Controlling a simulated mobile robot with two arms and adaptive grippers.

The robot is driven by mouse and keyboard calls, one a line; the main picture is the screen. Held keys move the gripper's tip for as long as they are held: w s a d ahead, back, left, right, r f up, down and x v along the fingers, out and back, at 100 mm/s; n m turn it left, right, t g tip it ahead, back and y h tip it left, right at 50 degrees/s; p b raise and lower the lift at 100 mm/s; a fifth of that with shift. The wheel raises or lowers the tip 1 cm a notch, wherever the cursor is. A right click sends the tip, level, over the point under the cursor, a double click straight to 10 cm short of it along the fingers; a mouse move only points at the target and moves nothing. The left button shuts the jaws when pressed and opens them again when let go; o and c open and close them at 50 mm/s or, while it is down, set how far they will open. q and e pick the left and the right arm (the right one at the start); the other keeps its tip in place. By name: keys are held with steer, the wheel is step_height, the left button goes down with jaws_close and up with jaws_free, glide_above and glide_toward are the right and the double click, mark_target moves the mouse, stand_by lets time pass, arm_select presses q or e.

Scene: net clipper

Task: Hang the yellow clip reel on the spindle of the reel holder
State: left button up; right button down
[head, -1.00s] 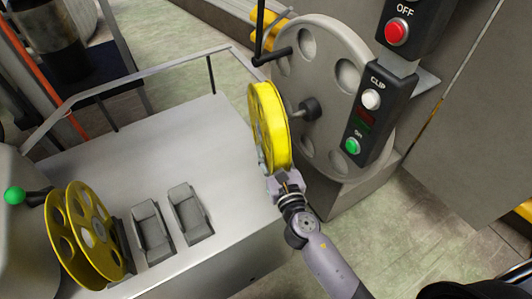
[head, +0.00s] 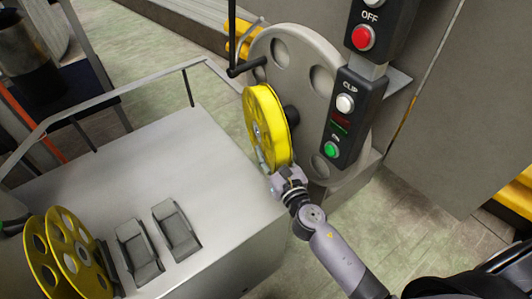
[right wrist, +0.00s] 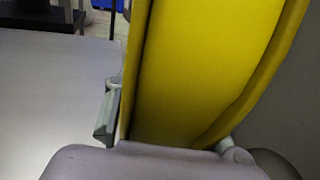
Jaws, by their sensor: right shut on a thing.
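The yellow clip reel (head: 267,127) is upright in the head view, held at its lower rim by my right gripper (head: 279,174). It fills the middle of the right wrist view (right wrist: 205,75), with a finger on each side of it. The reel holder is a large grey disc (head: 318,68) with round holes, behind and to the right of the reel. Its dark spindle (head: 291,117) shows just right of the reel, partly hidden by it. I cannot tell whether the spindle is inside the reel's hub. My left gripper is not in view.
A control box (head: 342,117) with white and green buttons stands close right of the reel; a red OFF button (head: 364,38) is above it. Another yellow reel (head: 72,252) is at the lower left. Grey blocks (head: 139,252) sit on the pale machine top (head: 150,150). A dark rod (head: 248,67) is above the reel.

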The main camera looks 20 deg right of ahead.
steer(key=shift+w+d+r, duration=0.1)
steer(key=shift+w+d, duration=0.1)
steer(key=shift+d, duration=0.35)
steer(key=shift+w+d, duration=0.2)
steer(key=shift+d, duration=0.3)
steer(key=shift+w+d, duration=0.15)
steer(key=shift+d, duration=0.35)
steer(key=shift+d, duration=0.1)
steer(key=c, duration=1)
jaws_free()
steer(key=shift+f, duration=0.2)
steer(key=shift+o, duration=0.3)
steer(key=shift+f, duration=0.15)
steer(key=s, duration=0.8)
steer(key=shift+d, duration=0.3)
